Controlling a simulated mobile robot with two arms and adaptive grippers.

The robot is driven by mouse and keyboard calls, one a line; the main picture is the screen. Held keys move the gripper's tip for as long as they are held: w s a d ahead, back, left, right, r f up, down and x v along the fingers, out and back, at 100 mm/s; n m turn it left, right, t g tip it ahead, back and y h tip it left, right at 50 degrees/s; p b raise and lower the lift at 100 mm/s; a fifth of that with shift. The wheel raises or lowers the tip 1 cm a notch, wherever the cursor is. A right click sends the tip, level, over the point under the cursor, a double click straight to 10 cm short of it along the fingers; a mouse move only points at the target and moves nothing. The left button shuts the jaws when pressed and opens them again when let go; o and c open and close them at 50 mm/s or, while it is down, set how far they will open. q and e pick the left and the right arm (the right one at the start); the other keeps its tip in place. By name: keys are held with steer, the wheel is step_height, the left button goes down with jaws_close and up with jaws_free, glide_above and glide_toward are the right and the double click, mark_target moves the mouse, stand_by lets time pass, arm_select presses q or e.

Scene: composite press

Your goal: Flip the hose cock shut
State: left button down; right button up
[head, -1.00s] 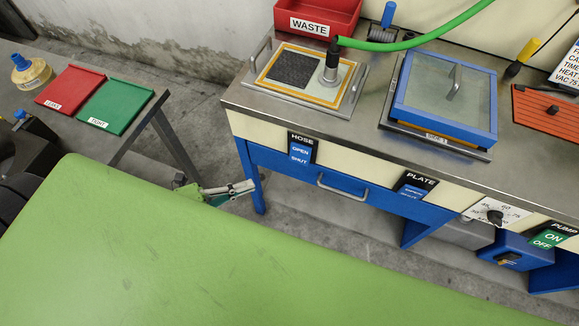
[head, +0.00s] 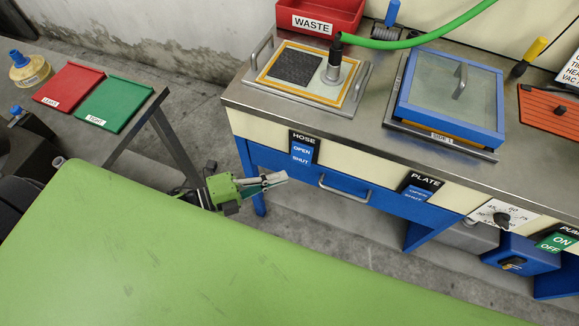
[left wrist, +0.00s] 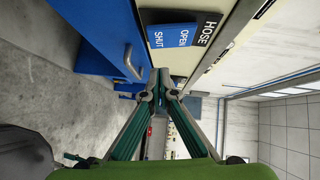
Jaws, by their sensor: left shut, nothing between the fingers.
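The hose cock (head: 302,153) is a blue rocker marked OPEN above and SHUT below, under a black HOSE label on the cream front of the press bench. It also shows near the top of the left wrist view (left wrist: 172,36). My left gripper (head: 285,178), green with grey fingers, is in front of the bench, just below and left of the rocker in the head view. Its fingers are shut and empty, with the tips together in the left wrist view (left wrist: 158,82). They look apart from the rocker. My right gripper is not in view.
A blue drawer with a grey handle (head: 343,190) lies below the rocker. The PLATE rocker (head: 417,192) is further right. A green hose (head: 430,37) runs over the bench top to a fitting on the left frame. A side table with red and green trays (head: 114,104) stands left.

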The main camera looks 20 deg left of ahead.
mark_target(303, 161)
arm_select(q)
steer(key=w, duration=0.1)
steer(key=w+d+b, duration=0.1)
steer(key=w+f+b, duration=0.1)
steer(key=w, duration=0.1)
steer(key=shift+d, duration=0.2)
steer(key=shift+w, duration=0.6)
